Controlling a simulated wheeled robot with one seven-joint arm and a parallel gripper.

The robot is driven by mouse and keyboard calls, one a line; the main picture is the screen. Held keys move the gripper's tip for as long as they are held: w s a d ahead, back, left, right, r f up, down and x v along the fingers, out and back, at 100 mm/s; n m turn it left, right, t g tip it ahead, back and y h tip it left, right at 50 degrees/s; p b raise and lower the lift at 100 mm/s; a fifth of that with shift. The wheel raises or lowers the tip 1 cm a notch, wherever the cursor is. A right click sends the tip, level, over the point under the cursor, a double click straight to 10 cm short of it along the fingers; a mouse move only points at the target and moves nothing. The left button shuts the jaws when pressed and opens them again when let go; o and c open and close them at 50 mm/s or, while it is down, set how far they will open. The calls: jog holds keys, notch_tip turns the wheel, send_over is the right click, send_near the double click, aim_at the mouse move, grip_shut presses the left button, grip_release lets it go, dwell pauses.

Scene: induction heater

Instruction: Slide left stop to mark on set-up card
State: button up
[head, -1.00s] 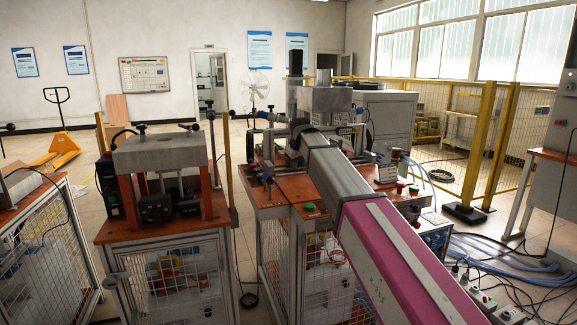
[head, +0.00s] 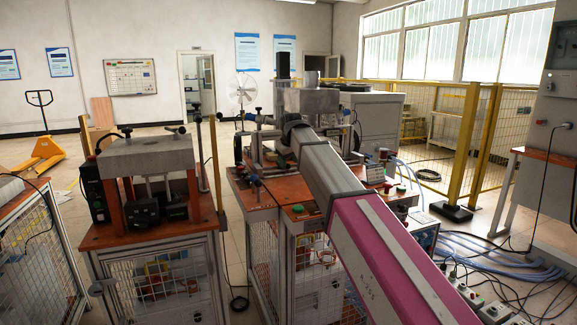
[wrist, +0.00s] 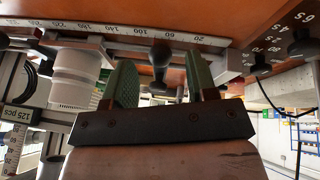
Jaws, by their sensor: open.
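My gripper (wrist: 159,62) is open in the wrist view, its two green-padded fingers apart. A black knob (wrist: 160,54) shows between the fingertips; I cannot tell whether they touch it. It may belong to a stop, but the stop's body is not clear. Behind it runs a scale strip (wrist: 118,31) with printed numbers. In the head view my arm reaches to the middle bench (head: 262,190) and hides the gripper and the stops.
A white cylinder (wrist: 76,78) stands left of my gripper. A dark numbered plate (wrist: 288,45) and another black knob (wrist: 260,66) are to the right. A second press bench (head: 150,235) stands left of the middle one. A yellow fence (head: 462,150) and floor cables lie to the right.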

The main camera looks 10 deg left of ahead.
jog(key=v, duration=0.8)
jog(key=shift+r, duration=0.1)
jog(key=shift+s, duration=0.1)
